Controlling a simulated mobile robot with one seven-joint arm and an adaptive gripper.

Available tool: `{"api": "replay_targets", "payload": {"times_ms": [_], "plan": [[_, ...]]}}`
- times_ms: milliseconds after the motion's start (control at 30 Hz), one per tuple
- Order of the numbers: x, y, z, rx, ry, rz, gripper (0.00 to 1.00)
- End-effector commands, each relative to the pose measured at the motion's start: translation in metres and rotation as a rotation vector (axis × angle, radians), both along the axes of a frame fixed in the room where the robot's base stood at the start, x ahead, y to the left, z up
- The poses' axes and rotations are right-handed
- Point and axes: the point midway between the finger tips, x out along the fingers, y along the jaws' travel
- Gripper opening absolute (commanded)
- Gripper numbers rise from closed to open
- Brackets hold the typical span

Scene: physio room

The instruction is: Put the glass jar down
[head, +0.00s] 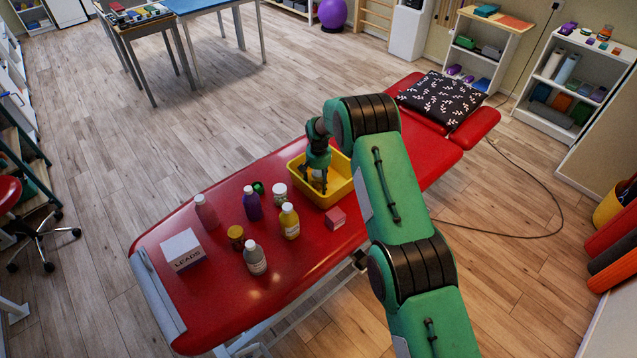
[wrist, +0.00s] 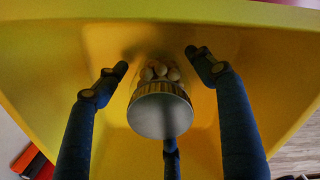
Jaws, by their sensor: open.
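The glass jar (wrist: 160,100), with a pale grey lid and round cream-coloured pieces inside, is in the yellow bin (wrist: 225,22) in the wrist view. Its lid faces the camera, and its base is hidden. My gripper (wrist: 158,62) has its dark fingers spread around the jar, with visible gaps at left and right. In the head view my gripper (head: 318,180) reaches down into the yellow bin (head: 342,192). Only a small pale part of the jar shows between the fingers there.
The bin stands on the red treatment table (head: 215,290). Several bottles and jars, including a yellow bottle (head: 289,222) and a purple bottle (head: 252,205), stand left of it. A pink box (head: 335,218) is close in front, and a patterned pillow (head: 440,98) lies behind.

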Motion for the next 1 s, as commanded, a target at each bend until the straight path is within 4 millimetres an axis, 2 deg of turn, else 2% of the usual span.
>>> {"api": "replay_targets", "payload": {"times_ms": [267,733,1000], "plan": [[0.001,0.0,0.025,0.001,-0.002,0.0,0.69],[0.001,0.0,0.097,0.001,-0.002,0.0,0.69],[0.001,0.0,0.118,0.0,-0.001,0.0,0.69]]}}
